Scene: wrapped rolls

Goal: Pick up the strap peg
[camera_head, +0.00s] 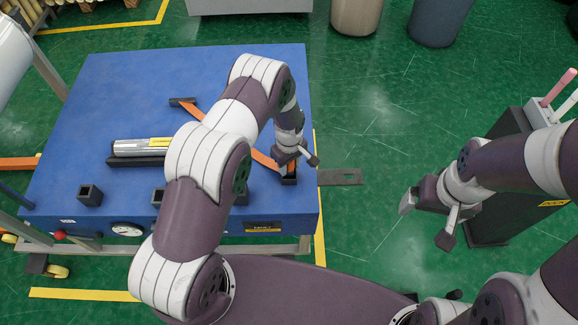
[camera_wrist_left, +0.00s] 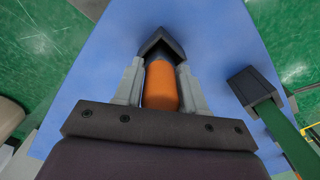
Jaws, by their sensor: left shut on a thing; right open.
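The strap peg is orange and sits between the fingers of my left gripper (camera_head: 291,164) in the camera_head view. In the left wrist view the orange peg (camera_wrist_left: 161,86) stands between the two grey fingers, which are shut on it. Its far end meets a black angular holder (camera_wrist_left: 161,45); I cannot tell whether it is still seated there. In the camera_head view a black holder (camera_head: 289,180) lies just below the fingers at the table's right edge. My right gripper (camera_head: 426,222) is open and empty, right of the table above the green floor.
An orange strap (camera_head: 262,159) runs across the blue table (camera_head: 240,60), partly hidden by my left arm. A silver roll (camera_head: 132,147) with a yellow label lies on a black cradle. A dark cabinet (camera_head: 500,210) stands at right.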

